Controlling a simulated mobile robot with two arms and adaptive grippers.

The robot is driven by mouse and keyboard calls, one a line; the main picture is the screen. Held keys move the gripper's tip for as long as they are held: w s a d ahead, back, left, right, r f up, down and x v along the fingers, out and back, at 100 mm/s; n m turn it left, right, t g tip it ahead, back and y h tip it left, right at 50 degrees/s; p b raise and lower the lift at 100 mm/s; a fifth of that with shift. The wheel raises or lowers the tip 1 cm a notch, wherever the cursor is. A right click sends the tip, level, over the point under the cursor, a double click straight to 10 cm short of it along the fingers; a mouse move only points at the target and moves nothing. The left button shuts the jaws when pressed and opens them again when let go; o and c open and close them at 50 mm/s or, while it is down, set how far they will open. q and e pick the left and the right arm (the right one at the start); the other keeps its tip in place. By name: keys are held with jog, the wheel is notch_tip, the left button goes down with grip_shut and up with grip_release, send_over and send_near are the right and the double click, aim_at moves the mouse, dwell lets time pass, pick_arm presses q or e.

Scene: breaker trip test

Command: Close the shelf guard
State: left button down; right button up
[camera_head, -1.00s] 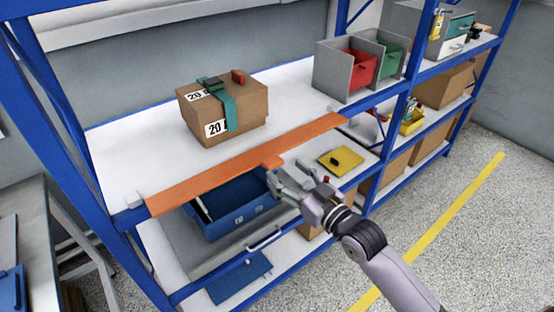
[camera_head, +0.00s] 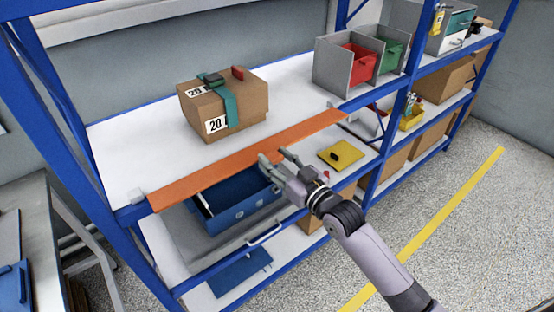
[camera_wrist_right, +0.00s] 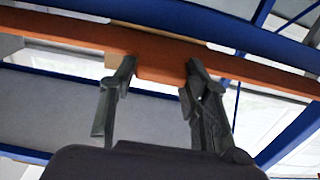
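The shelf guard is a long orange flap (camera_head: 215,172) along the front edge of the middle shelf, sloping outward from it. It also shows in the right wrist view (camera_wrist_right: 70,32) as an orange band crossing the picture. My right gripper (camera_head: 275,155) is at the middle of the guard's front edge, its fingers spread. In the right wrist view, the fingers (camera_wrist_right: 159,68) stand on either side of the guard's orange tab (camera_wrist_right: 160,66). I cannot tell whether they touch it. My left gripper is not in view.
A cardboard box (camera_head: 250,103) with a green strap stands on the shelf behind the guard. Below are a blue bin (camera_head: 240,213) and a yellow pad (camera_head: 341,155). Grey dividers with red and green bins (camera_head: 390,55) stand at right. Blue posts (camera_head: 395,130) frame the shelves.

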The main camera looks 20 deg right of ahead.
grip_shut()
dwell(0.3)
jog(key=shift+r, duration=0.1)
